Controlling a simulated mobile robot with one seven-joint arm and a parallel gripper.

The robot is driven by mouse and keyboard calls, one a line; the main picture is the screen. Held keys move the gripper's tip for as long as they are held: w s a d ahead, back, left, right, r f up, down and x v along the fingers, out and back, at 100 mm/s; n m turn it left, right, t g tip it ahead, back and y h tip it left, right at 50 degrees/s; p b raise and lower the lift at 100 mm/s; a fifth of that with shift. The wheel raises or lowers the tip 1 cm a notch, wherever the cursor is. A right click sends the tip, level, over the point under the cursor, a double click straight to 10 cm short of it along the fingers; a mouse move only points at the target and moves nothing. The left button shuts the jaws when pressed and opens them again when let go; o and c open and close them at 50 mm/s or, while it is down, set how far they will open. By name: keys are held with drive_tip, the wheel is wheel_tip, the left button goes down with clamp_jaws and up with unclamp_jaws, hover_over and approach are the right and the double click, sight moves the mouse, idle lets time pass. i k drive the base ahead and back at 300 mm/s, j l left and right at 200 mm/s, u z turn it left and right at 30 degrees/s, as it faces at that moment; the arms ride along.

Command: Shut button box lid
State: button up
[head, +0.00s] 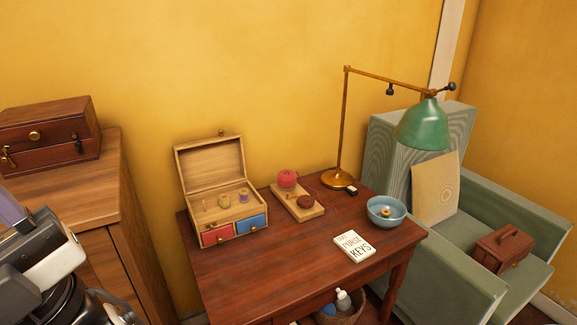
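The button box (217,232) is a light wooden box at the back left of the dark wooden table. Its lid (212,161) stands open, tilted up at the back against the yellow wall, with a small knob on its top edge. Thread spools stand inside, and its front has a red drawer (217,235) and a blue drawer (251,224), both closed. Part of my arm shows at the lower left, left of the table and apart from the box. The fingers of my gripper cannot be made out.
A wooden board (298,203) with red yarn stands right of the box. A green lamp (422,124), a blue bowl (386,211) and a card (353,247) are farther right. A wooden cabinet (75,185) bearing a brown case (48,134) stands left. The table front is clear.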

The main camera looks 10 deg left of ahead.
sight(208, 163)
drive_tip(key=i+z, duration=0.2)
drive_tip(key=i, duration=0.3)
drive_tip(key=i+j+z, duration=0.25)
drive_tip(key=i, duration=0.3)
drive_tip(key=l, duration=0.1)
